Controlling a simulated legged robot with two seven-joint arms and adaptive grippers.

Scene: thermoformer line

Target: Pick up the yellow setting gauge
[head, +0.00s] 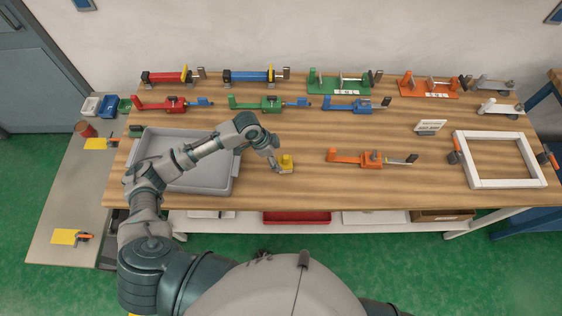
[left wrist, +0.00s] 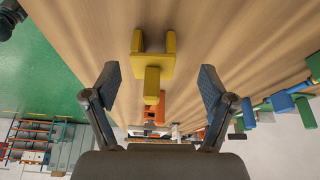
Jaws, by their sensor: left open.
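The yellow setting gauge (head: 287,162) lies on the wooden workbench, near its front edge and right of the grey tray. My left gripper (head: 279,163) is right at the gauge in the head view. In the left wrist view my left gripper (left wrist: 155,82) is open, with one finger on each side of the gauge and a gap on both sides. Neither finger touches it. My right gripper is not in view.
The grey tray (head: 234,178) stands left of the gauge under my left arm. An orange clamp (head: 371,159) lies to the right, with a white frame (head: 502,183) farther right. Several coloured clamps line the back. Bare wood lies between the gauge and the orange clamp.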

